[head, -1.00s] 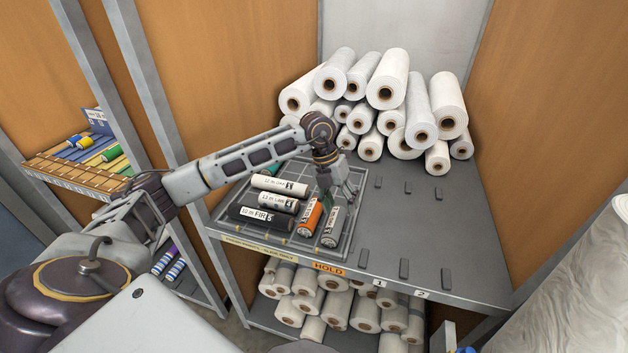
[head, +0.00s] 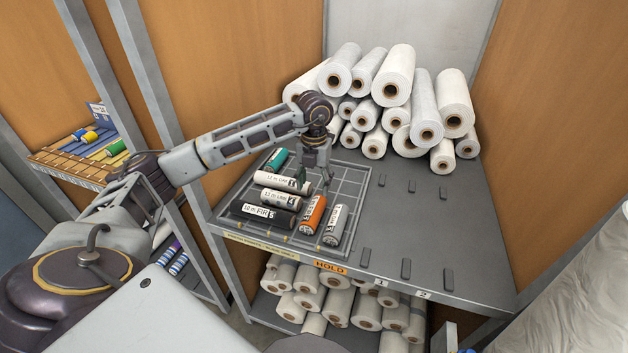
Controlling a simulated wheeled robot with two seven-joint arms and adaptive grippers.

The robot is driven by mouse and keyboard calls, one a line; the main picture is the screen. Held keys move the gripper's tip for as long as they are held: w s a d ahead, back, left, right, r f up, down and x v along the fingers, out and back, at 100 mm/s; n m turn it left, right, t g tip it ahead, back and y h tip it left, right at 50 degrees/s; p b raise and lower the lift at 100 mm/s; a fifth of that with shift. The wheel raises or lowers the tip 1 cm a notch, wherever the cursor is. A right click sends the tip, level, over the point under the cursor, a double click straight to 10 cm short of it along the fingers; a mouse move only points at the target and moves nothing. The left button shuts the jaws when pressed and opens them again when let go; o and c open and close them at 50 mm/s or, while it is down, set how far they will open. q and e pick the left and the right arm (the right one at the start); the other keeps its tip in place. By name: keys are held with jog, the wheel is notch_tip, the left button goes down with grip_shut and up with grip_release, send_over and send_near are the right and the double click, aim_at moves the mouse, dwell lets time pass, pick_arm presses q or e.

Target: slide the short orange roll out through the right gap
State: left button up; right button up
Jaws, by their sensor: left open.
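The short orange roll (head: 313,214) lies in the gridded tray (head: 361,184) on the grey shelf, its length running front to back. A grey roll (head: 336,225) lies close on its right. Several labelled rolls, white (head: 283,182), grey (head: 281,199) and black (head: 262,213), lie crosswise on its left. A teal roll (head: 277,159) is at the tray's back left. My left gripper (head: 316,184) is open, pointing down just behind the orange roll's far end, above the tray. Whether it touches any roll I cannot tell. My right gripper is out of view.
White rolls (head: 395,90) are piled at the back of the shelf. Small dark blocks (head: 406,268) stand on the shelf right of the tray. More rolls (head: 338,303) fill the shelf below. The tray's right back part is empty.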

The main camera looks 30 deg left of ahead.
aim_at(314, 208)
pick_arm(q)
jog(key=shift+f+p, duration=1.2)
jog(key=shift+f, duration=5.4)
jog(key=c, duration=0.8)
jog(key=shift+s+d, duration=0.3)
jog(key=shift+s, duration=0.9)
jog(key=shift+s+d, duration=0.25)
jog(key=shift+s, duration=1)
jog(key=shift+s+d, duration=0.3)
jog(key=shift+s, duration=0.9)
jog(key=shift+c, duration=0.2)
jog(key=o, duration=1.1)
jog(key=shift+r, duration=0.15)
